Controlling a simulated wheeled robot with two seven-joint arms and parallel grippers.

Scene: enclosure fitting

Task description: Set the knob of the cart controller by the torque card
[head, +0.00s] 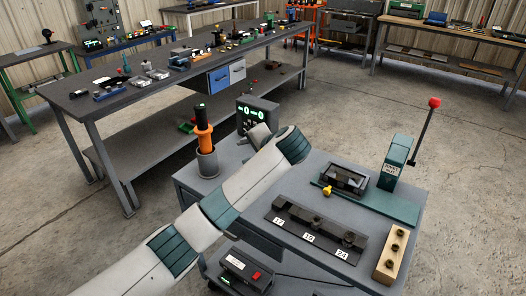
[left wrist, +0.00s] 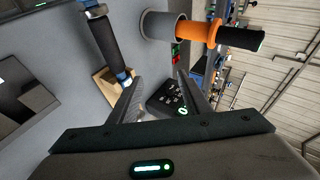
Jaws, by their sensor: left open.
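The cart controller (head: 258,114) is a dark box with a lit green display. It stands at the back of the grey cart, and my left arm covers part of it in the head view. In the left wrist view the controller (left wrist: 172,99) shows between and beyond the fingers, with a green-lit display and small markings. My left gripper (left wrist: 159,80) is open, its two fingers apart with the controller between them in that view. I cannot tell whether they touch its knob, which I cannot make out clearly. I cannot pick out the torque card.
An orange and black driver (head: 203,128) stands in a grey cup (head: 207,162) beside the controller. The cart also carries a dark numbered tray (head: 285,225), a wooden block (head: 391,253) and a green lever press (head: 396,160). A long workbench (head: 135,92) stands behind.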

